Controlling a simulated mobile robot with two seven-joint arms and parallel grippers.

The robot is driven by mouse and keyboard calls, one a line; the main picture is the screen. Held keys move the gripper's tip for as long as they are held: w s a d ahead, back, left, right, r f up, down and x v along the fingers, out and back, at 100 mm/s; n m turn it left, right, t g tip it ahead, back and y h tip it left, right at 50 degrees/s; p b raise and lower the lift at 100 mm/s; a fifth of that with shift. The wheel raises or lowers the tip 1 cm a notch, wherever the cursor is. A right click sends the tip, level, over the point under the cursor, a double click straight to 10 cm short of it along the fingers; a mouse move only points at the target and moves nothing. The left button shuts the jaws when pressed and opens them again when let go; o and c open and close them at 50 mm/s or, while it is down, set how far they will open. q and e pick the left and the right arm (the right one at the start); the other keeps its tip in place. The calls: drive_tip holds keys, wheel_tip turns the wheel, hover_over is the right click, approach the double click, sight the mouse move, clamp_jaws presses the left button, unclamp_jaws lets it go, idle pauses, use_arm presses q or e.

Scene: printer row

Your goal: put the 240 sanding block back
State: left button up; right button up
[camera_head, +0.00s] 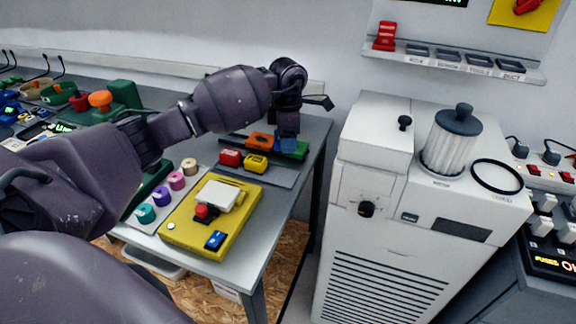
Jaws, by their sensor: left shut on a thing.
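My left gripper (287,108) points down over the far right part of the table, shut on a blue block (287,143). The blue block is above or among several coloured blocks on a grey mat (273,176); I cannot tell whether it touches the mat. An orange block (260,140) is just left of it, and a green block (300,150) is at its right, partly hidden. A red block (230,158) and a yellow block (256,163) are nearer on the mat. No grit number is readable. My right gripper is not in view.
A yellow board (180,235) with a white pad and small parts lies at the table's front. Several coloured rolls (162,197) stand left of it. A white machine (395,240) stands right, past a gap. A wall shelf (470,68) is behind.

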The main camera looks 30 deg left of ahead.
sight(288, 176)
use_arm(q)
wheel_tip(288, 176, down, 9)
drive_tip(key=shift+f+b, duration=0.1)
drive_tip(key=shift+b, duration=0.2)
idle(0.4)
drive_tip(key=shift+f, duration=0.45)
drive_tip(key=shift+f+b, duration=0.1)
drive_tip(key=shift+b, duration=0.2)
drive_tip(key=o, duration=0.9)
wheel_tip(288, 176, up, 13)
drive_tip(key=shift+r+p, duration=0.1)
drive_tip(key=shift+p, duration=0.55)
